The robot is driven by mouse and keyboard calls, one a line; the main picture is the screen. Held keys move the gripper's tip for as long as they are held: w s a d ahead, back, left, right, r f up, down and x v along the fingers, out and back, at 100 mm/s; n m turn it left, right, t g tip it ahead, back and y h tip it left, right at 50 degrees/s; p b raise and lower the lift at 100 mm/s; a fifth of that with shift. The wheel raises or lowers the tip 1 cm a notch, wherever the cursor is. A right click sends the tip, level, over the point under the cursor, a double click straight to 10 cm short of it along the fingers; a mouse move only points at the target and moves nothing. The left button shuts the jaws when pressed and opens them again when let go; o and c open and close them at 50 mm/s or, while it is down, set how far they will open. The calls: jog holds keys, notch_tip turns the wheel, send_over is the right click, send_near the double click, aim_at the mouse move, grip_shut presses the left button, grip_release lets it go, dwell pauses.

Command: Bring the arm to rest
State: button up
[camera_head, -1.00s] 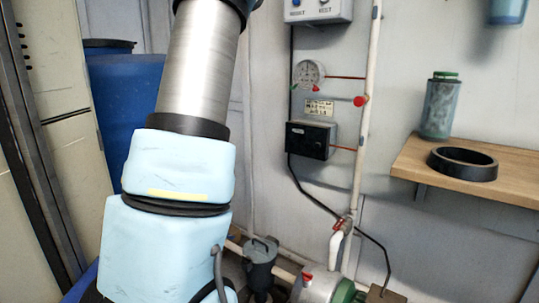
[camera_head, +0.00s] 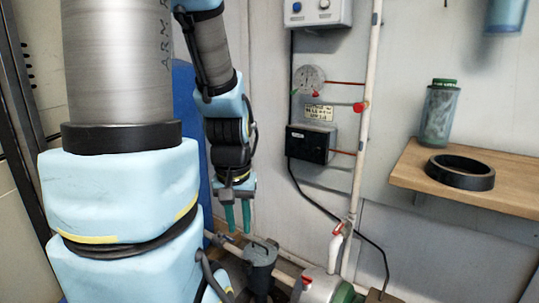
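My arm fills the left of the head view, with a large grey tube and pale blue joint covers close to the camera. Its far part bends down in the middle left. My gripper (camera_head: 237,216) hangs there with two teal fingers pointing down. A narrow gap shows between the fingers, and nothing is seen in it. The gripper is in front of the grey wall, above a dark grey pipe fitting (camera_head: 261,254), and looks clear of it.
A control box (camera_head: 318,11), round gauge (camera_head: 309,79), black box (camera_head: 310,144) and white vertical pipe (camera_head: 366,120) are on the wall. At right, a wooden shelf (camera_head: 407,171) holds a black ring (camera_head: 460,180) and green-capped canister (camera_head: 438,115). A blue barrel (camera_head: 183,100) is partly hidden behind my arm.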

notch_tip(320, 180, up, 24)
jog(key=p, duration=2.2)
jog(key=shift+f, duration=0.2)
jog(key=shift+o, duration=0.4)
jog(key=shift+r+p, duration=0.2)
jog(key=shift+p, duration=0.15)
jog(key=o, duration=0.3)
